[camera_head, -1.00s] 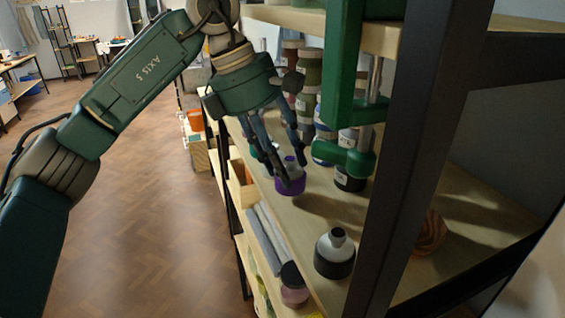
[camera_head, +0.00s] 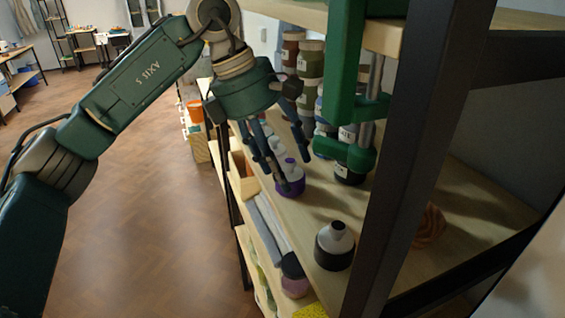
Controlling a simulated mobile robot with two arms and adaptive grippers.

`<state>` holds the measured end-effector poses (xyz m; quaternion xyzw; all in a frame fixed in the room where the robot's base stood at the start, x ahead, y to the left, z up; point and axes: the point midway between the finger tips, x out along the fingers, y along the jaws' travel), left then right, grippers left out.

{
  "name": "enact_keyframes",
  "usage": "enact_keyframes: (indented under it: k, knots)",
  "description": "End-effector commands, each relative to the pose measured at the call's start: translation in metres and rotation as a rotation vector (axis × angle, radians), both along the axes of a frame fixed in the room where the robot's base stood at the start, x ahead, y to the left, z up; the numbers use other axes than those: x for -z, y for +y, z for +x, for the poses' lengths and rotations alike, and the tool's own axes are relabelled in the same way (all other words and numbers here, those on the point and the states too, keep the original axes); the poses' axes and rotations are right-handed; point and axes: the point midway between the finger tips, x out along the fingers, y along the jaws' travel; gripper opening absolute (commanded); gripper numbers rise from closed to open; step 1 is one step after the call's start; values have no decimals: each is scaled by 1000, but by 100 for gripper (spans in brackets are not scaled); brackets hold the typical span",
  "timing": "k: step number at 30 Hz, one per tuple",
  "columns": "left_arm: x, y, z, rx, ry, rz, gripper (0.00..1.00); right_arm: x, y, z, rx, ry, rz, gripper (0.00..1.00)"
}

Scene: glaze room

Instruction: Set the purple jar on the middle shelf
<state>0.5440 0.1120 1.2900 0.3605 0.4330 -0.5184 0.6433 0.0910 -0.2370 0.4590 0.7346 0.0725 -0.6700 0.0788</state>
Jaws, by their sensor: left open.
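Several lidded jars (camera_head: 309,72) stand behind the gripper. A lower shelf holds grey rolls (camera_head: 268,228) and a pinkish jar (camera_head: 294,278).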

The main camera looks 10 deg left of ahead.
Motion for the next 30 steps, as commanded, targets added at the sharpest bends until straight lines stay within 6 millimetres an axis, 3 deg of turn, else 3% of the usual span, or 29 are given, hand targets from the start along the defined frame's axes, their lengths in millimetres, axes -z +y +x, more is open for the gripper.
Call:
enact_keyframes:
  k: [9,15,30]
  knots:
    - [-47,17,-4,-2,-4,-2,60,16,0,0,-1,0,1,38]
    - [-67,25,-6,-1,-2,-1,60,19,1,0,-1,0,2,38]
    - [-70,26,-7,1,-1,-1,60,18,4,0,-1,0,4,38]
